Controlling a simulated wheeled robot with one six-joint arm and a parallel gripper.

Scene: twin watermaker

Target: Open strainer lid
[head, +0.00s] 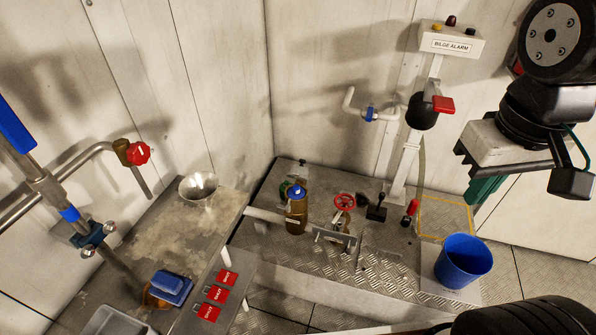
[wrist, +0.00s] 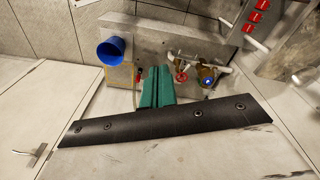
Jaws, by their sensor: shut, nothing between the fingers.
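The strainer looks to be the brown bronze cylinder (head: 296,218) on the raised plate deck at the middle of the head view. A blue knob (head: 296,192) sits on its top, where the lid appears to be closed. In the wrist view the brown body (wrist: 207,74) with its blue knob (wrist: 208,81) is right of my fingers. My gripper (head: 484,192) has green fingers. It is up at the right of the head view, well apart from the strainer. In the wrist view the fingers (wrist: 157,86) are together and empty.
A red handwheel valve (head: 344,201) and a black lever stand right of the strainer. A blue bucket (head: 463,261) stands farther right. Red "SHUT" tags (head: 217,293) lie on a shelf in front. A white post carries the bilge alarm box (head: 451,42). A steel funnel (head: 198,187) is left.

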